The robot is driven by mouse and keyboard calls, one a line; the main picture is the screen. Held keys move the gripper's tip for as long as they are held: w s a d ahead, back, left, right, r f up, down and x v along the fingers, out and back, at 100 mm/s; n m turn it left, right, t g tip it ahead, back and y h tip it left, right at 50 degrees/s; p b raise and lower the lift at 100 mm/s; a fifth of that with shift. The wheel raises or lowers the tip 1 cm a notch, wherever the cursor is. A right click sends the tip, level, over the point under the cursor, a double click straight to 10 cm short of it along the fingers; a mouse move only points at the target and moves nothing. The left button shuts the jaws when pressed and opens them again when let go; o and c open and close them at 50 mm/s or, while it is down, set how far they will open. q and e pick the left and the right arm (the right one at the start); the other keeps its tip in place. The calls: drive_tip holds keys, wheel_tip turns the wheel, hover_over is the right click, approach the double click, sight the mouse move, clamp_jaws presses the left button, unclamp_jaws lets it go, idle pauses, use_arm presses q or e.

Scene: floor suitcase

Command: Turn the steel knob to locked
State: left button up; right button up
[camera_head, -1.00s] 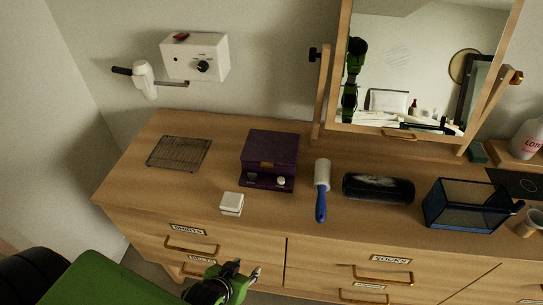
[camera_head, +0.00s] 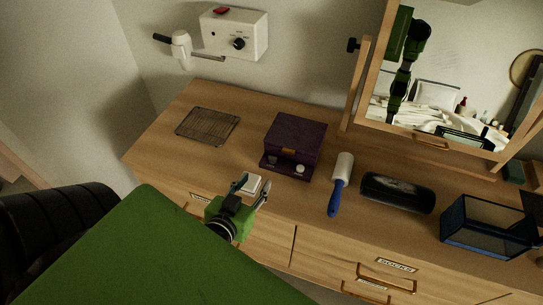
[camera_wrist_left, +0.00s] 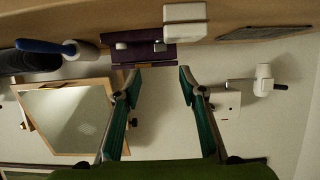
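The purple box (camera_head: 295,140) stands on the wooden dresser top, with a pale, shiny knob (camera_head: 300,168) at its front right and a darker one (camera_head: 273,160) at its front left. I take the pale one as the steel knob; its locked mark is too small to read. The box also shows upside down in the left wrist view (camera_wrist_left: 143,54). My left gripper (camera_head: 252,190) is open and empty, over the dresser's front edge near the small white box (camera_head: 253,180), short of the purple box. My right gripper is not in view.
A wire rack (camera_head: 208,125) lies left of the purple box. A blue-handled lint roller (camera_head: 341,180), a black case (camera_head: 398,193) and a blue glass box (camera_head: 485,232) lie right. A white wall unit (camera_head: 252,35) and mirror (camera_head: 430,85) are behind.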

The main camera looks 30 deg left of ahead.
sight(272, 159)
use_arm(q)
drive_tip(key=p+x, duration=0.2)
drive_tip(key=x, duration=1)
drive_tip(key=shift+r, duration=0.1)
drive_tip(key=shift+w+a, duration=0.15)
drive_tip(key=shift+w, duration=0.35)
drive_tip(key=shift+f, duration=0.3)
clamp_jaws()
